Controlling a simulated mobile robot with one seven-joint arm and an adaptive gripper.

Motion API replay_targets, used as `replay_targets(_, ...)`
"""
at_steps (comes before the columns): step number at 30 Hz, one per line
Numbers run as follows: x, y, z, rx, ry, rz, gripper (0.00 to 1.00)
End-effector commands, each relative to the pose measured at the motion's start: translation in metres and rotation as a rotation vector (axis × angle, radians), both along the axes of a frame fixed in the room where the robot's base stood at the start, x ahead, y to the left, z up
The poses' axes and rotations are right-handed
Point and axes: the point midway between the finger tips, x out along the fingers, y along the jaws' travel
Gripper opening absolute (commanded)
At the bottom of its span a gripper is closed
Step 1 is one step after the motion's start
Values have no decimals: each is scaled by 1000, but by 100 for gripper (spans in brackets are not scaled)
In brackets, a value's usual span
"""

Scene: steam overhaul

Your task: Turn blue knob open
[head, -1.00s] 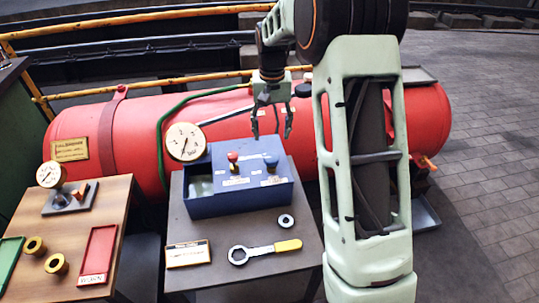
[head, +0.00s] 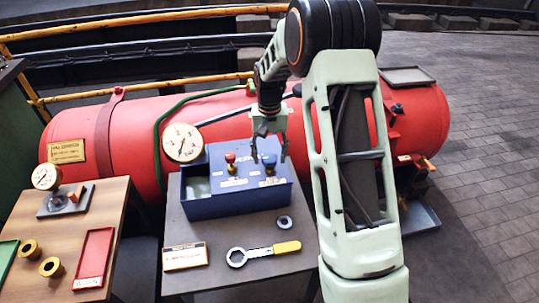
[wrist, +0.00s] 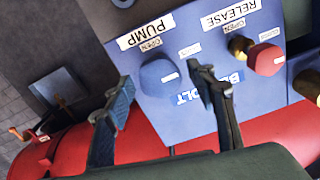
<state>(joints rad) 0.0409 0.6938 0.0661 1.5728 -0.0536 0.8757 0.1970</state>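The blue knob (head: 269,161) stands on the sloped top of a blue control box (head: 225,201), right of a red knob (head: 231,158). In the wrist view the blue knob (wrist: 159,77) sits near a PUMP label and a small OPEN label, with a white mark on its side. My gripper (head: 268,155) is open, its fingers pointing down at the box. In the wrist view my gripper (wrist: 160,78) has one finger on each side of the blue knob, with gaps visible. I cannot tell whether the fingertips reach down beside it.
The box stands on a grey table with a wrench (head: 264,253), a ring (head: 284,222) and a sign plate (head: 185,256). A round gauge (head: 183,143) and a red tank (head: 75,128) are behind. A wooden table (head: 120,215) stands left.

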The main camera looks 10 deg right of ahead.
Motion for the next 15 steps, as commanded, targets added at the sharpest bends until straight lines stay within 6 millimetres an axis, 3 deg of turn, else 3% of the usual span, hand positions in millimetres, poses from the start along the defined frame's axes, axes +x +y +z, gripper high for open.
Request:
replay_targets(1,0,0,0,0,0,0,43)
replay_targets(10,0,0,0,0,0,0,11)
replay_targets(15,0,0,1,0,0,9,11)
